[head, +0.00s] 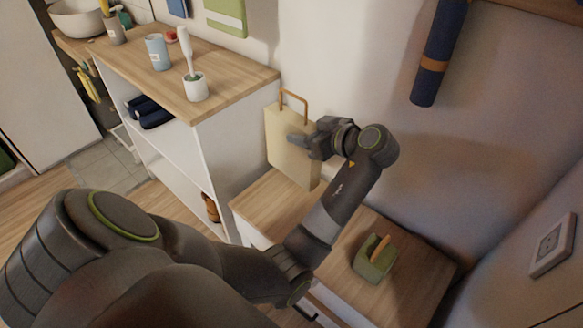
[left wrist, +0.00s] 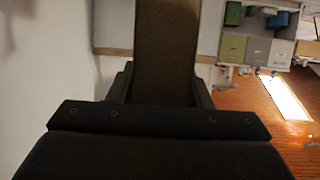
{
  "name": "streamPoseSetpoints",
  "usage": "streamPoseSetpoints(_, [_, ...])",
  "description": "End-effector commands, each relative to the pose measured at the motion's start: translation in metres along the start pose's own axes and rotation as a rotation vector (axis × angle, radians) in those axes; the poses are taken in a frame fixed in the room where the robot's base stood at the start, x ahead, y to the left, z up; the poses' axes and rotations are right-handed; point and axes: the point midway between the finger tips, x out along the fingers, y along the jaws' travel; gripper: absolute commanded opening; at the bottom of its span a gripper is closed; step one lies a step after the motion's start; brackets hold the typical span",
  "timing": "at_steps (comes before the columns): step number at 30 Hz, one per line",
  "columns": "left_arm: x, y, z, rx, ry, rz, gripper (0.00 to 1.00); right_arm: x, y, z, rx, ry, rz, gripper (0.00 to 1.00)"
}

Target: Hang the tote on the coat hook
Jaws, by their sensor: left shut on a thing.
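The tote (head: 284,152) is a flat, cream-yellow bag with a brown loop handle (head: 294,98) at its top. It is upright, beside the end of the white shelf unit and over the low wooden-topped cabinet. I cannot tell whether its bottom touches that top. My left gripper (head: 303,143) is shut on the tote at its right side. In the left wrist view, a tan-brown panel (left wrist: 164,42), apparently the tote, stands between the dark gripper parts. I cannot make out a coat hook. My right gripper is not in view.
The low cabinet (head: 420,268) carries a green holder (head: 376,262) with an orange item. The white shelf unit (head: 238,135) carries a white utensil cup (head: 195,88) and a blue cup (head: 157,52). A dark blue roll (head: 438,55) hangs by a wooden board (head: 535,8) on the wall.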

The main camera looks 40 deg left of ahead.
Motion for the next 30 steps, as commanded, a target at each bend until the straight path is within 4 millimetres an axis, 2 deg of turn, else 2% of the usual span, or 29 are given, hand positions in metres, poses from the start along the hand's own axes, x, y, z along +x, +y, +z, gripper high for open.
streamPoseSetpoints(5, [0.004, -0.003, 0.005, -0.026, 0.001, -0.055, 0.03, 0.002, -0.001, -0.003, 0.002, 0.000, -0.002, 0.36])
streamPoseSetpoints(13, [0.004, -0.003, 0.005, -0.026, -0.001, -0.057, 0.03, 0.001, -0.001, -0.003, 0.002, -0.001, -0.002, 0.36])
streamPoseSetpoints(16, [0.007, -0.003, 0.011, -0.023, -0.001, -0.058, 0.03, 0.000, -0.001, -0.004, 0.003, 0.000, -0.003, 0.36])
streamPoseSetpoints(20, [0.017, -0.004, 0.036, -0.018, -0.002, -0.060, 0.03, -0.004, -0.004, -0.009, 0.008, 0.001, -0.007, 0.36])
streamPoseSetpoints(27, [0.041, -0.003, 0.095, -0.019, -0.001, -0.058, 0.03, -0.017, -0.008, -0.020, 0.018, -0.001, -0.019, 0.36])
streamPoseSetpoints(30, [0.048, -0.003, 0.112, -0.020, -0.001, -0.058, 0.03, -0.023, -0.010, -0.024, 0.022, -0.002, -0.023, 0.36])
